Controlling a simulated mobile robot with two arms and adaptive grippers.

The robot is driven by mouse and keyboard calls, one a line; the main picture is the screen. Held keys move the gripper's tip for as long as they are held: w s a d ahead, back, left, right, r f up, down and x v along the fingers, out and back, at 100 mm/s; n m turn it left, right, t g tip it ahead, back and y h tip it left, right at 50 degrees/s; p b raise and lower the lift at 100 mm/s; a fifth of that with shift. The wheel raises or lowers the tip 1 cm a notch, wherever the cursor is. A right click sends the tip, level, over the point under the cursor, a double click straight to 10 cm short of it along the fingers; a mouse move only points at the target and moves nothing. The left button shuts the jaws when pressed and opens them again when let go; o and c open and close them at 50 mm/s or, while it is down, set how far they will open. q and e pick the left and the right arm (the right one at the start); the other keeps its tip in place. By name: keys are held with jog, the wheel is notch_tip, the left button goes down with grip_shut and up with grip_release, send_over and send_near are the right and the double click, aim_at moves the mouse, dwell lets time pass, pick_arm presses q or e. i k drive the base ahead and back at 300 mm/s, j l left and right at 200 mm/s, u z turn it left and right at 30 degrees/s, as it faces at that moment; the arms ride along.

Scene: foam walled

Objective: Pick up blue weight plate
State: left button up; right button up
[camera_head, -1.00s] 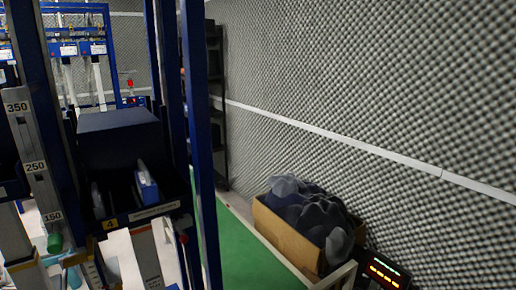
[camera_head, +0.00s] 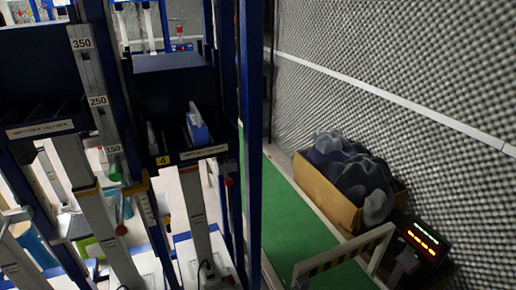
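I cannot make out a blue weight plate in the head view. Blue items that show are a small blue-and-white box (camera_head: 197,130) in a dark bin (camera_head: 172,95) on the blue rack, and a blue cylinder-like object (camera_head: 36,246) low at the left, partly hidden by grey posts. Neither of my grippers is in view.
A blue-framed rack (camera_head: 251,110) with upright scales fills the left. A cardboard box (camera_head: 327,193) of dark crumpled material stands by the foam wall (camera_head: 400,70). A green floor strip (camera_head: 290,228) runs between, with a low striped barrier (camera_head: 342,257) and a lit display (camera_head: 424,240).

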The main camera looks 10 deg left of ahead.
aim_at(198, 130)
jog(key=k+u, duration=0.1)
jog(key=u, duration=0.9)
jog(key=k+j+u, duration=0.2)
jog(key=j+u, duration=0.15)
jog(key=k+j+u, duration=0.1)
jog(key=j+u, duration=0.25)
jog(key=j, duration=0.25)
jog(key=j+u, duration=0.35)
jog(key=j, duration=0.15)
jog(key=k+j, duration=0.1)
jog(key=j, duration=0.5)
jog(key=j+u, duration=0.1)
jog(key=j, duration=0.5)
jog(key=z, duration=0.4)
jog(key=i+l+z, duration=0.25)
jog(key=l+z, duration=0.2)
jog(key=i+l+z, duration=0.25)
jog(key=l+z, duration=0.25)
jog(key=i+l, duration=0.25)
jog(key=i, duration=0.15)
jog(key=i+l+z, duration=0.1)
jog(key=i, duration=0.3)
jog(key=i+l, duration=0.3)
jog(key=i, duration=0.4)
jog(key=l+z, duration=0.05)
